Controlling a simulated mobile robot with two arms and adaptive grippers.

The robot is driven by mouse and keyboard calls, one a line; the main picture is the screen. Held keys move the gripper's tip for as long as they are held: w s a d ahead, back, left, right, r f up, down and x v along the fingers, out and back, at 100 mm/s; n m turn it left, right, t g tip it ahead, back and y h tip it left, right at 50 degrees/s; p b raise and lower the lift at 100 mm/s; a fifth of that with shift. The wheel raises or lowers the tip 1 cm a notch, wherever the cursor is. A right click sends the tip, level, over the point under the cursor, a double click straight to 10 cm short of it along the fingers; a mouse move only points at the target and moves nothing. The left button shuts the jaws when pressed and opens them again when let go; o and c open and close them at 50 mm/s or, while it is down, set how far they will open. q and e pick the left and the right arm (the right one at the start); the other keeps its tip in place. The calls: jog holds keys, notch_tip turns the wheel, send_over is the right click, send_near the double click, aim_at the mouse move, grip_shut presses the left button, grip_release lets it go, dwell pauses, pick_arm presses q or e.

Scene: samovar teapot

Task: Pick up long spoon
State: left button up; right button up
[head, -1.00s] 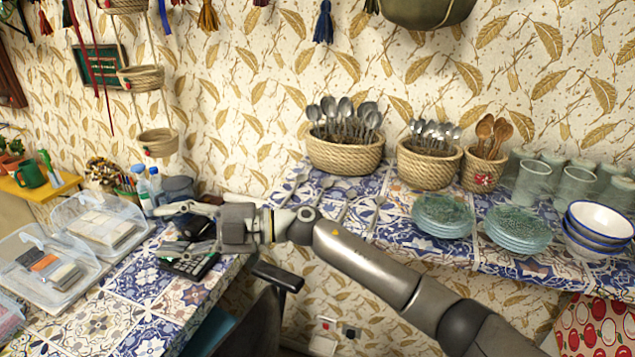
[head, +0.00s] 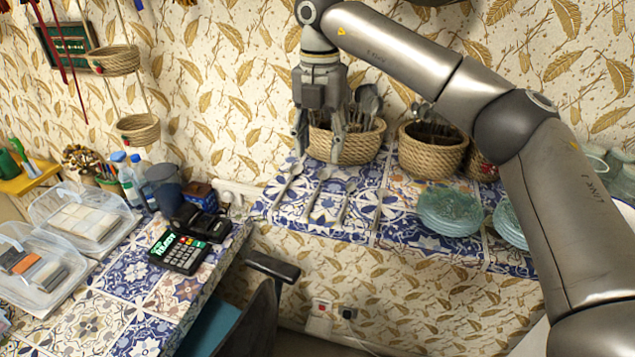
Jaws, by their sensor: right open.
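Several metal spoons lie on the blue-and-white tiled shelf (head: 405,190): one at the left (head: 285,186), one beside it (head: 316,194), another (head: 345,203) and one farther right (head: 378,212). I cannot tell for sure which is the long spoon. More metal spoons stand upright in a woven basket (head: 358,148), partly hidden by my right gripper. My right gripper (head: 318,152) points down, open and empty, in front of that basket and above the far ends of the lying spoons. My left gripper is not in view.
Stacked green plates (head: 449,210) sit on the shelf's right. A card terminal (head: 178,251), bottles and clear boxes (head: 85,218) occupy the left counter. A chair (head: 262,310) stands below.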

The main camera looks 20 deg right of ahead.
aim_at(321, 182)
notch_tip(321, 182, down, 3)
jog(key=shift+r+p, duration=0.2)
jog(key=shift+p, duration=0.1)
jog(key=shift+d+f+p, duration=0.1)
jog(key=shift+f+p, duration=0.2)
jog(key=shift+p, duration=0.05)
jog(key=f, duration=0.1)
jog(key=f+p, duration=0.2)
jog(key=shift+w+d+f, duration=0.1)
jog(key=shift+w+f, duration=0.1)
jog(key=shift+w, duration=0.05)
jog(key=shift+f, duration=0.55)
jog(key=c, duration=1)
